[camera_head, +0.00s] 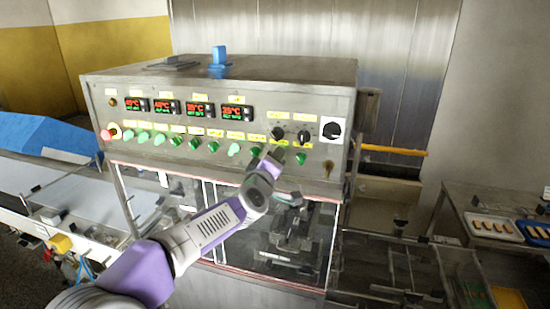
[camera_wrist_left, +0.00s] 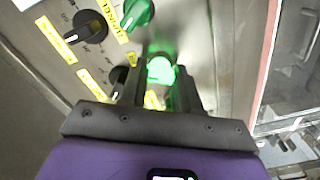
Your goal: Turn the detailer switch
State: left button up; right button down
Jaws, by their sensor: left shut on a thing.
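The steel control panel (camera_head: 215,112) fills the middle of the head view, with a row of green switches below its displays. My left gripper (camera_head: 278,153) is at the right part of this row, in front of the panel. In the left wrist view, its two dark fingers (camera_wrist_left: 160,82) stand on either side of a lit green switch (camera_wrist_left: 160,69) and are shut on it. The fingers partly hide this switch, and I cannot read its label. Another green switch (camera_wrist_left: 137,13) and a black knob (camera_wrist_left: 86,26) sit beside it. My right gripper is not in view.
A red button (camera_head: 106,135) is at the panel's left end and a large black rotary switch (camera_head: 332,130) at its right. A clear-sided enclosure lies below. A yellow bar (camera_head: 395,150) juts out at right. Trays of food (camera_head: 492,227) stand on the far-right table.

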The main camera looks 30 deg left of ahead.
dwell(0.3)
pick_arm(q)
jog(key=o, duration=1.1)
jog(key=shift+c, duration=0.2)
jog(key=v, duration=0.7)
jog(key=shift+s, duration=0.3)
jog(key=shift+d, duration=0.1)
